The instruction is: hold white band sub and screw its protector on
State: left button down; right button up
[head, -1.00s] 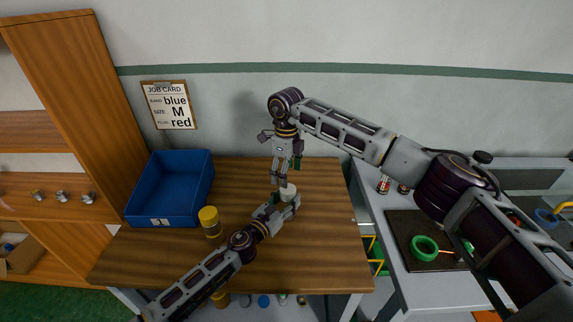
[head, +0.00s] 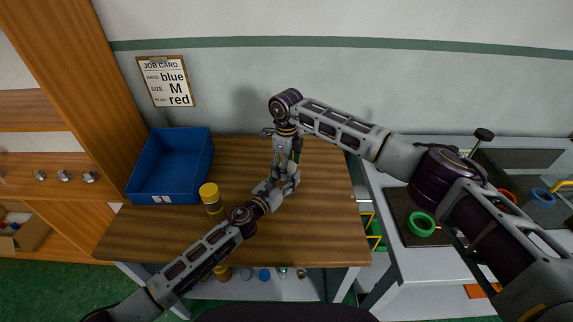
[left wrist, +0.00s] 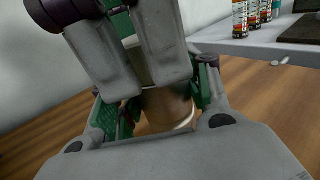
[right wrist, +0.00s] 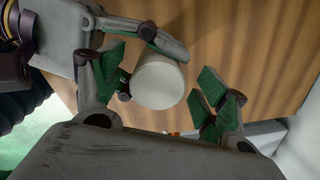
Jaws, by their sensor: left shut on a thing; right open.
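A pale cylinder is clamped in my left gripper (head: 284,183). In the left wrist view the cylinder (left wrist: 168,105) is tan and shaded, with a lighter rim at its lower end. In the right wrist view a round white end face (right wrist: 160,80) shows; I cannot tell whether it is the sub or its protector. My right gripper (head: 288,160) is open, pointing down directly above the left one. Its green-padded fingers stand on either side of the white end, with a clear gap at the right finger. In the head view the grippers hide the piece.
A yellow-capped piece (head: 211,198) stands on the wooden table (head: 300,235), beside the blue bin (head: 170,168). The job card (head: 167,81) on the wall reads blue, M, red. A grey bench (head: 410,275) with a green ring (head: 421,224) stands at right. The table's front is clear.

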pick_arm(q)
jog(key=shift+r, duration=0.15)
pick_arm(e)
jog(key=shift+c, duration=0.2)
jog(key=c, duration=1)
jog(key=o, duration=0.9)
jog(key=shift+r, duration=2.3)
jog(key=shift+o, duration=0.5)
jog(key=o, duration=0.5)
